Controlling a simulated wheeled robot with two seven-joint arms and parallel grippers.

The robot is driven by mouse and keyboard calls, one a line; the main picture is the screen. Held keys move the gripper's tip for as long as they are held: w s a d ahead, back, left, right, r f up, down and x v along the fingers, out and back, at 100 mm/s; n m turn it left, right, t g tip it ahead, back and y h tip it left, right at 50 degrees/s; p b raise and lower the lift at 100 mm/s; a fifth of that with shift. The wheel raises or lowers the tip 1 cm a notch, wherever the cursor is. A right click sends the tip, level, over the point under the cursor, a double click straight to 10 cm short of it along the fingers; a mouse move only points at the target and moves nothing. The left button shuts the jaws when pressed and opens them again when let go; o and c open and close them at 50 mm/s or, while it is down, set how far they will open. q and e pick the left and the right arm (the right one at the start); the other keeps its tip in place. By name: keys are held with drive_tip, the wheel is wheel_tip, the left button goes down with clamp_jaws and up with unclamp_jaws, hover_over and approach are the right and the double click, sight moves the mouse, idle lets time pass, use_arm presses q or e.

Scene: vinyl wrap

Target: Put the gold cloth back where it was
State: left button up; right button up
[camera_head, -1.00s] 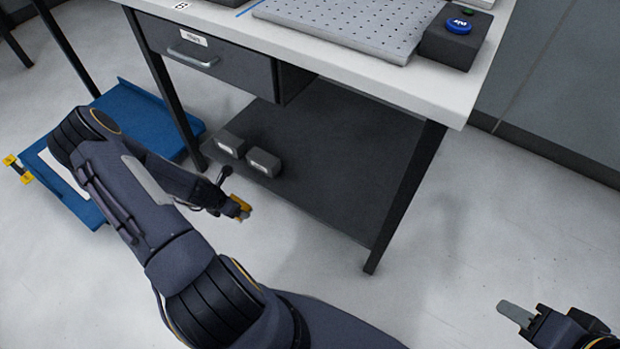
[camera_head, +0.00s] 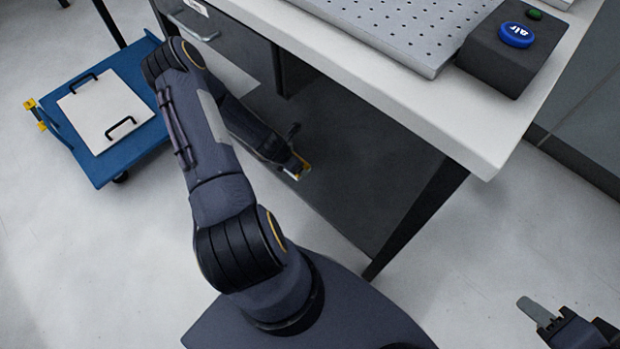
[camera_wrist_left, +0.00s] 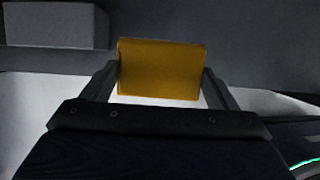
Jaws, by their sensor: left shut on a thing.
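The gold cloth (camera_wrist_left: 161,68) is a small folded yellow-gold block between the two fingers of my left gripper (camera_wrist_left: 160,88) in the left wrist view. I cannot tell whether the cloth touches the shelf. My right gripper (camera_head: 540,313) is at the lower right above the floor, away from the bench. Its fingers show edge-on, and nothing shows in them.
The white bench top (camera_head: 440,130) carries a perforated plate (camera_head: 400,25) and a dark box with a blue button (camera_head: 516,35). A grey box (camera_wrist_left: 55,24) is left of the cloth. A blue cart (camera_head: 95,165) holds a white panel (camera_head: 105,110). A bench leg (camera_head: 415,220) stands at right.

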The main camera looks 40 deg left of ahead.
use_arm(q)
drive_tip(key=b, duration=0.2)
hover_over(312, 180)
drive_tip(key=s, duration=0.2)
drive_tip(key=f, duration=0.6)
drive_tip(key=shift+w+a, duration=0.2)
drive_tip(key=shift+w+d+f+b, duration=0.1)
drive_tip(key=shift+f+b, duration=0.65)
drive_tip(key=shift+f, duration=0.8)
drive_tip(key=shift+f, duration=0.15)
drive_tip(key=o, duration=0.9)
